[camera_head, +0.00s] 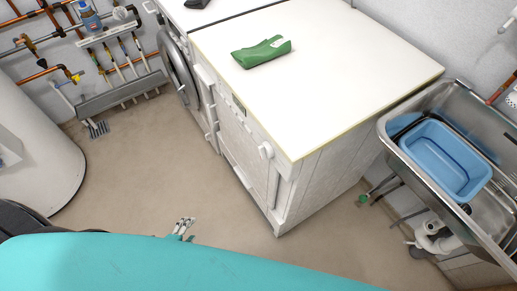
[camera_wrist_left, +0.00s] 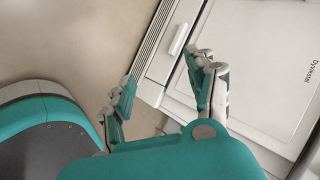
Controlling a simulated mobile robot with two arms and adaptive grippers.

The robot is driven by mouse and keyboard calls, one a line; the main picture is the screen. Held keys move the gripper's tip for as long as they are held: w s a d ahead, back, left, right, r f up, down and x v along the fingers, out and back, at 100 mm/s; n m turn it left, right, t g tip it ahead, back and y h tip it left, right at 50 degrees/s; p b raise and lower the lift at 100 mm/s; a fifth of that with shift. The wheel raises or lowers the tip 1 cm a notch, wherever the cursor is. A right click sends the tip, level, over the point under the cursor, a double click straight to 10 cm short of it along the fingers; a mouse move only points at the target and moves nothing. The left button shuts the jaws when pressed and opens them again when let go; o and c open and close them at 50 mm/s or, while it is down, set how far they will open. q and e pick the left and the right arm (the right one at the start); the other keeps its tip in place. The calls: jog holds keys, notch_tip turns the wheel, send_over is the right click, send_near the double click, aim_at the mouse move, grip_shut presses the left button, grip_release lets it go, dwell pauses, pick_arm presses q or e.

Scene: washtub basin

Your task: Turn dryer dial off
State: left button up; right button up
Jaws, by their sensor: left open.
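The dryer (camera_head: 285,160) is the white top-covered appliance in the middle of the head view. A white round dial (camera_head: 266,150) sits near the top right of its front. My left gripper (camera_head: 183,228) shows small above the turquoise body part at the bottom, low over the floor and apart from the dial. In the left wrist view my left gripper (camera_wrist_left: 166,88) is open and empty, its two fingers spread. A white appliance front (camera_wrist_left: 255,65) with a pale handle (camera_wrist_left: 181,38) lies beyond them. The dial cannot be made out there. My right gripper is not in view.
A green item (camera_head: 262,52) lies on the white top. A washing machine (camera_head: 178,68) stands left of the dryer. A metal sink (camera_head: 400,140) with a blue basin (camera_head: 445,158) is at the right. A white tank (camera_head: 35,155) stands left. The floor (camera_head: 150,150) between is clear.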

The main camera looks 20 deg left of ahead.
aim_at(265, 151)
pick_arm(q)
jog(key=shift+o, duration=0.8)
jog(key=w+r+m+t+h, duration=0.2)
jog(key=w+r+m, duration=0.1)
jog(key=r+m, duration=0.2)
jog(key=w+d+r+m+t+h, duration=0.1)
jog(key=w+r+m, duration=0.3)
jog(key=r, duration=0.6)
jog(key=shift+d+r+m+t+h, duration=0.3)
jog(key=shift+m+t+h, duration=0.15)
jog(key=shift+m, duration=0.55)
jog(key=d+r+m+h, duration=0.4)
jog(key=r+m, duration=0.3)
jog(key=r, duration=0.1)
jog(key=d+r+m+h, duration=0.3)
jog(key=r+m, duration=0.4)
jog(key=r, duration=0.1)
jog(key=p+x, duration=0.3)
jog(key=x, duration=1.4)
jog(key=shift+p, duration=0.4)
jog(key=shift+s+d+f, duration=0.1)
jog(key=shift+s+f, duration=0.05)
jog(key=shift+c, duration=0.2)
jog(key=c, duration=1.1)
